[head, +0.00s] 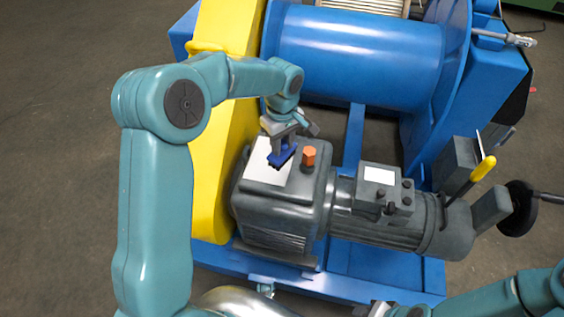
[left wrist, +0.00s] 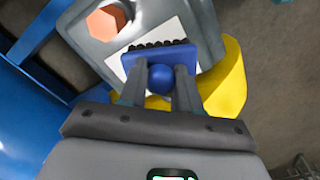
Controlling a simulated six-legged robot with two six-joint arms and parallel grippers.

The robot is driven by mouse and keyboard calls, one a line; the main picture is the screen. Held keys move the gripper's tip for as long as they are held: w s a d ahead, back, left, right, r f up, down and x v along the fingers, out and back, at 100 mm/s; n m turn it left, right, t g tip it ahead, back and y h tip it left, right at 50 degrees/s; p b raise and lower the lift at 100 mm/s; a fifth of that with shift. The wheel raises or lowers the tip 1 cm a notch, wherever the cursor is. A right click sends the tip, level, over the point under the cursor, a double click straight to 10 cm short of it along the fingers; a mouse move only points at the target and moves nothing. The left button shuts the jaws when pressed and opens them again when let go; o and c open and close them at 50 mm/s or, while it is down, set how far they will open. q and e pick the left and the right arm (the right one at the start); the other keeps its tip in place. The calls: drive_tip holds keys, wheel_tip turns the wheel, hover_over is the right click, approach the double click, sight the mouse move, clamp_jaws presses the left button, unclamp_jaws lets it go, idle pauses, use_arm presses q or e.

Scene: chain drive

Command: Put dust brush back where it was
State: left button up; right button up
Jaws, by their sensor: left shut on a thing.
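The dust brush is blue with dark bristles; it shows in the head view (head: 281,157) and in the left wrist view (left wrist: 180,54). My left gripper (head: 285,143) is shut on it, and its two fingers (left wrist: 160,82) sit either side of the brush's round blue knob. The brush is over a white sheet (head: 262,172) on top of the grey gearbox (head: 300,195). I cannot tell whether the bristles touch the sheet. My right arm shows at the bottom right of the head view; its gripper is only partly visible at the bottom edge.
An orange hex plug (head: 309,155) stands on the gearbox close to the brush. A yellow guard (head: 213,140) rises on the left. A blue drum (head: 355,60) lies behind. A grey motor (head: 400,220), a yellow-handled lever (head: 484,168) and a black handwheel (head: 517,208) are to the right.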

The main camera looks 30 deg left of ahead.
sight(282, 142)
use_arm(q)
wheel_tip(282, 142, down, 7)
drive_tip(key=shift+f+b, duration=0.2)
drive_tip(key=shift+b, duration=0.25)
drive_tip(key=shift+r, duration=0.1)
drive_tip(key=shift+f, duration=0.25)
drive_tip(key=o, duration=1)
drive_tip(key=shift+r, duration=0.1)
drive_tip(key=shift+r, duration=0.2)
wheel_tip(282, 142, up, 12)
drive_tip(key=shift+f+p, duration=0.1)
drive_tip(key=shift+p, duration=0.85)
